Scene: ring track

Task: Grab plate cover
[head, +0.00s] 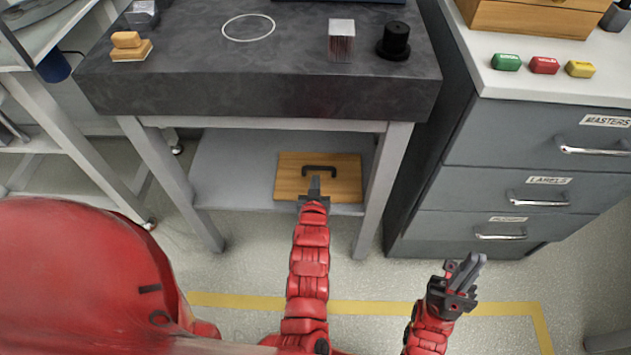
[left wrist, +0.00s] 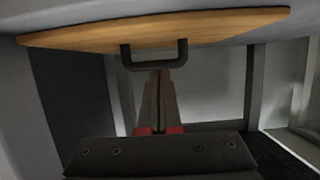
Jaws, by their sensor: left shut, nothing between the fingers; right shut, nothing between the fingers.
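The plate cover (head: 345,178) looks like a flat wooden board with a black bar handle (head: 320,169), and it lies on the low shelf under the dark table. My left gripper (head: 315,182) is shut and empty, its fingertips just in front of the handle. In the left wrist view the board (left wrist: 150,30) shows at the top with the handle (left wrist: 155,64), and the shut fingertips (left wrist: 158,74) are close to the bar. I cannot tell whether they touch it. My right gripper (head: 474,262) is shut and empty, away over the floor at the right.
The table top (head: 215,65) overhangs the shelf (head: 235,165), and table legs (head: 383,190) stand on both sides. A grey drawer cabinet (head: 520,180) is at the right. A metal-topped block (head: 341,42), a black spool (head: 395,42) and a wooden stamp (head: 130,47) stand on the table.

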